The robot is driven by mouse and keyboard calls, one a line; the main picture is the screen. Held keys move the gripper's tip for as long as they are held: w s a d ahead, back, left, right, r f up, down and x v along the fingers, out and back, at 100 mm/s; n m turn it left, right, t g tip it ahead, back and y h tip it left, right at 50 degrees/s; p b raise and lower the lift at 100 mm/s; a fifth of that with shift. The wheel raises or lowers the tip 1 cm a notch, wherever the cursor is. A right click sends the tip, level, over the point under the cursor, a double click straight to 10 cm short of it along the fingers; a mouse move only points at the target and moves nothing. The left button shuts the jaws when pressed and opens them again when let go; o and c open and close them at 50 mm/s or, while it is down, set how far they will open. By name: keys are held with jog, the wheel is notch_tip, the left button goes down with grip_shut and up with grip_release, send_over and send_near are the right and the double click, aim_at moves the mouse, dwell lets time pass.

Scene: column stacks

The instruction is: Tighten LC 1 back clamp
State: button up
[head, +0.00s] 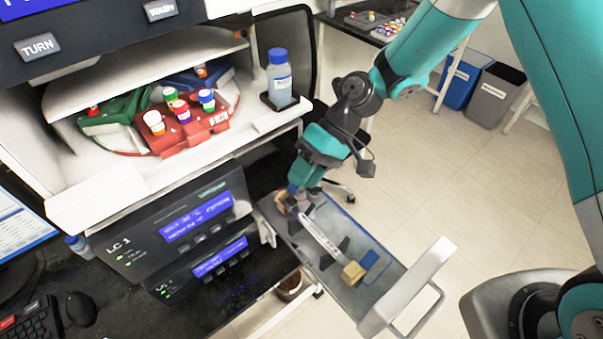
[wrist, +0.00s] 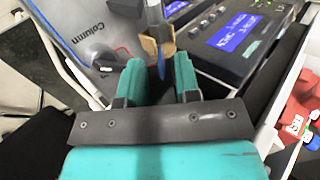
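The LC 1 unit (head: 185,232) has its grey tray (head: 332,215) pulled out to the right in the head view. A silvery column (head: 320,236) lies along the tray, with a tan block-like clamp (head: 354,272) at its front end. The tan back clamp (head: 281,200) shows at the tray's inner end, partly hidden by my gripper (head: 297,190). In the wrist view my gripper (wrist: 159,80) has its two teal fingers apart. The tan back clamp (wrist: 150,46), with a blue tip below it, lies just ahead of the gap; contact cannot be told.
A white tray handle (head: 418,285) sticks out at the front. A blue patch (head: 372,264) is beside the front clamp. Above stand a red vial rack (head: 195,130) and a blue-capped bottle (head: 279,78). Open floor (head: 420,165) lies to the right.

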jog(key=shift+s+a+f, duration=0.3)
jog(key=shift+a+f, duration=0.1)
jog(key=shift+f, duration=0.1)
grip_shut()
jog(key=shift+r, duration=0.1)
